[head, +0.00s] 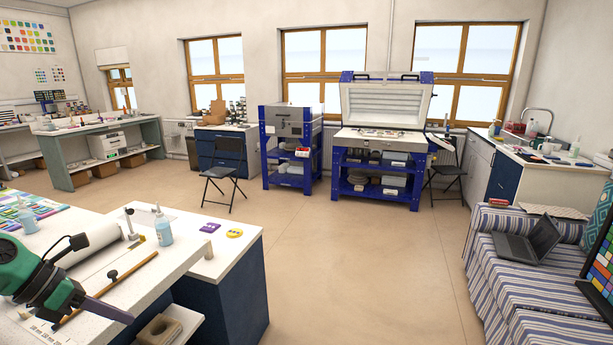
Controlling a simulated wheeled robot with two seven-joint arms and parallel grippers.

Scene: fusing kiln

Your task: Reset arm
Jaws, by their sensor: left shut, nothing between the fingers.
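My left arm comes in from the lower left with a green and dark wrist. My left gripper (122,315) is shut and empty, its dark fingers pointing right and slightly down over the front edge of the white worktable (178,257). I cannot tell how high above the surface it is. A wooden-handled tool (128,275) lies on the table just beyond the fingers. My right gripper is not in view.
A blue bottle (163,228) and a white roll (88,243) are near the arm. Purple (210,227) and yellow (235,233) pieces lie farther back. The open kiln (385,103) stands across the room. The middle floor (350,260) is clear; a striped sofa (510,285) is at right.

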